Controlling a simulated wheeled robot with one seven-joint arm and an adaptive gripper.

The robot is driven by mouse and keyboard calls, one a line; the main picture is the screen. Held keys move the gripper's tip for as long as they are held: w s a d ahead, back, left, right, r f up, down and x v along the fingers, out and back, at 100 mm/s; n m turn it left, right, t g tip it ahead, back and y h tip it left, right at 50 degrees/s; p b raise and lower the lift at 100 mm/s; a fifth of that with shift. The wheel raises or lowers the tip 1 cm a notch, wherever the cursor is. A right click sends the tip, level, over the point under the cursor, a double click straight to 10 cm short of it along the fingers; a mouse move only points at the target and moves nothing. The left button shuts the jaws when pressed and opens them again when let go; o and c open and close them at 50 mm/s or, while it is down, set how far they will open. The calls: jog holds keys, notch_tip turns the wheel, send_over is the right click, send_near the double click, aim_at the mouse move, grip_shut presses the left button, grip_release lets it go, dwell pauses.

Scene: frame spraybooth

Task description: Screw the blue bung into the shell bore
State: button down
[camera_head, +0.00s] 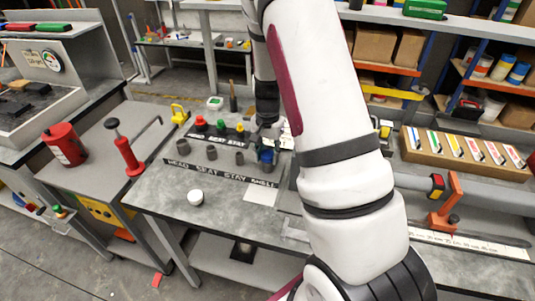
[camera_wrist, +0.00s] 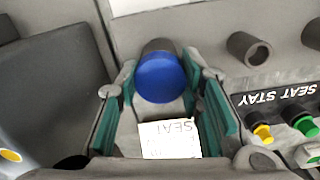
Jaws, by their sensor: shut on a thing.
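The blue bung (camera_wrist: 160,80) is between the teal-padded fingers of my gripper (camera_wrist: 158,88) in the wrist view, its round blue face toward the camera. A dark grey cylinder (camera_wrist: 158,46) shows directly behind it, in line with it; I cannot tell whether the bung is seated in its bore. In the head view the blue bung (camera_head: 267,156) is just under my gripper (camera_head: 266,146), near the SHELL end of the black label strip (camera_head: 220,174). My gripper is shut on the bung. Its far fingertip contact is partly hidden.
Grey tubes (camera_wrist: 247,48) stand beside the SEAT STAY label, with yellow and green plugs (camera_wrist: 304,124) nearby. In the head view, red and green plugs (camera_head: 200,122) stand behind the tubes.

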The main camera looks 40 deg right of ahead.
jog(key=m, duration=0.4)
jog(key=shift+d, duration=0.1)
jog(key=shift+m+b, duration=0.3)
jog(key=m, duration=0.4)
jog(key=c, duration=1.3)
grip_release()
